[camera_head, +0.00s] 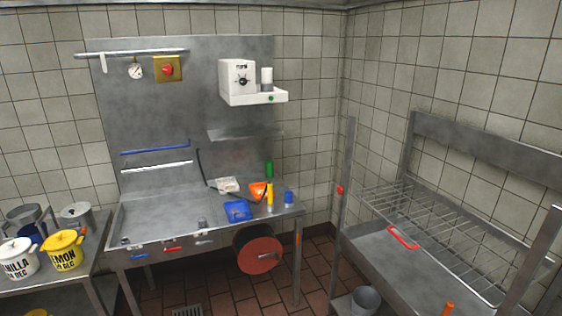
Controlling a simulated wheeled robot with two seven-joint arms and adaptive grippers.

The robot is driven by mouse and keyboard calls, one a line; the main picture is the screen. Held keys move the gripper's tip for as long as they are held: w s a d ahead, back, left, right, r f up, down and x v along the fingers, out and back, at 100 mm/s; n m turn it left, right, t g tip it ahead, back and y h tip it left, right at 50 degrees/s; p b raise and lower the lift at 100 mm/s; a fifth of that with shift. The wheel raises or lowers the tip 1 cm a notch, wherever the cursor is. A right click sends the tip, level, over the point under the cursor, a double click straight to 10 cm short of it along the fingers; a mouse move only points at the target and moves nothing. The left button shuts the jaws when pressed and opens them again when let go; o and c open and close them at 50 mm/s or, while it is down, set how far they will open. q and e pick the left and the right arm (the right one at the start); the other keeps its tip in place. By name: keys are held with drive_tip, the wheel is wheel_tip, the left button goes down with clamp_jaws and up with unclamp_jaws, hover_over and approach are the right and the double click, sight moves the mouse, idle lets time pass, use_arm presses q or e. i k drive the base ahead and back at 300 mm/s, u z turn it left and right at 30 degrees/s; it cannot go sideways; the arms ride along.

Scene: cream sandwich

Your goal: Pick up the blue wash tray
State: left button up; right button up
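A small blue tray-like thing (237,212), which looks like the blue wash tray, lies on the right part of the steel worktable (150,222). It is near the table's front edge. A yellow bottle (269,198) stands just right of it, and an orange thing (257,190) lies behind it. What is in the tray is too small to tell. Neither of my grippers is in view.
A white tub (228,185) and a blue cup (289,197) are near the tray. A red drum (260,255) hangs below the table front. A wire rack (440,235) stands right. Yellow (64,250) and white (18,259) buckets stand left. The table's left part is mostly clear.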

sight(238, 208)
drive_tip(key=u, duration=0.2)
drive_tip(key=i, duration=1.95)
drive_tip(key=u, duration=0.6)
